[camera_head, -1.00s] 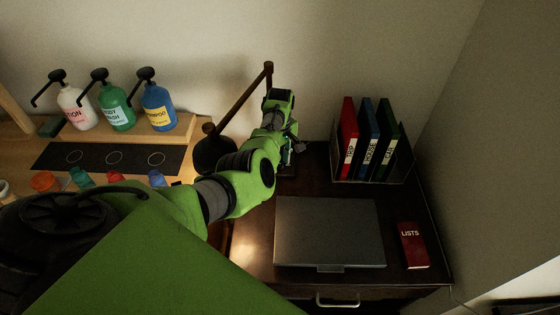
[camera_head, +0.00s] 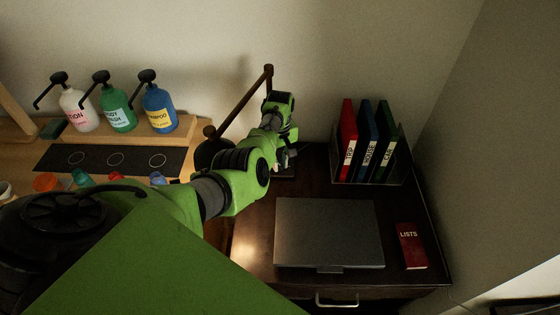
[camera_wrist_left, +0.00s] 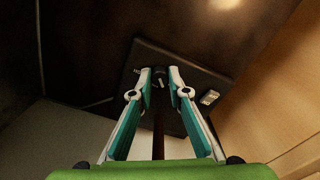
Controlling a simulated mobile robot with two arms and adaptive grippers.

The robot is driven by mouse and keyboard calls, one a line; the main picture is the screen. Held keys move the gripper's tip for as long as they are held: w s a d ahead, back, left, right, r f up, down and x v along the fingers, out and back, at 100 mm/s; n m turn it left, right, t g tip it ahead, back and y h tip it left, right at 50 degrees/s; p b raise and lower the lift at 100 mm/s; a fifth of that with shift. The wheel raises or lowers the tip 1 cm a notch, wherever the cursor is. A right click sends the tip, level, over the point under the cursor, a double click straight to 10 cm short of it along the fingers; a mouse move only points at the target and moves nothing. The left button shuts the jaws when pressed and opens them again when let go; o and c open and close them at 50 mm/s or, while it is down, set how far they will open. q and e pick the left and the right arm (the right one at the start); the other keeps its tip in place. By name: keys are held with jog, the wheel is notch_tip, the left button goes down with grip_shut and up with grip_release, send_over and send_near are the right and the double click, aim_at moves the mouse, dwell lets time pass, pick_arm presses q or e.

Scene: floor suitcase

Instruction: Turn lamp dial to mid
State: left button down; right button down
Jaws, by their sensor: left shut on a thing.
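In the left wrist view a dark square plate (camera_wrist_left: 185,58) carries a small dark dial (camera_wrist_left: 159,73) and pale markings. My left gripper (camera_wrist_left: 159,77) has its two teal-padded fingertips on either side of the dial, shut on it. In the head view the left gripper (camera_head: 284,157) is mostly hidden by my green wrist, and the dial cannot be seen there. My right gripper is in neither view.
A closed grey laptop (camera_head: 328,232) and a red lists book (camera_head: 411,246) lie on the desk. A rack of binders (camera_head: 367,145) stands at the back right. Pump bottles (camera_head: 118,108) stand on a wooden shelf at left, above a dark mat (camera_head: 110,160) with ringed spots.

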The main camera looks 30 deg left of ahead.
aim_at(280, 165)
pick_arm(q)
jog(key=m+p, duration=0.1)
jog(key=m, duration=0.3)
jog(key=shift+m, duration=2.2)
jog(key=c, duration=1.9)
grip_release()
notch_tip(280, 165, up, 12)
